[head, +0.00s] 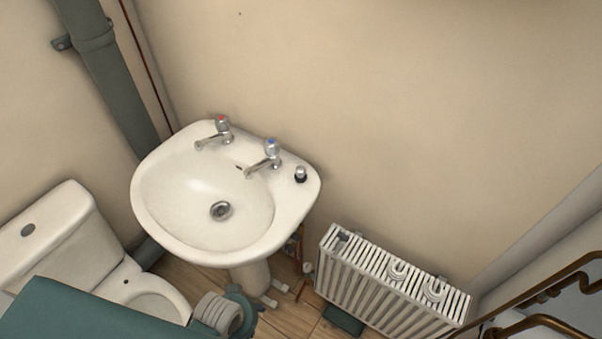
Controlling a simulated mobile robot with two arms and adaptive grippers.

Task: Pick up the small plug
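The small plug (300,175) is a dark stub with a pale metallic top. It sits upright on the right rim of the white sink (146,212), beside the blue-topped tap (266,156). The sink bowl is empty, with a metal drain (221,210) at its bottom. Neither of my grippers shows in the head view.
A red-topped tap (218,129) stands left of the blue one. A white toilet (62,232) is at the lower left. A white radiator (385,287) stands right of the sink, with pale rings (433,289) on top. Copper-coloured pipes (545,292) are at the lower right.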

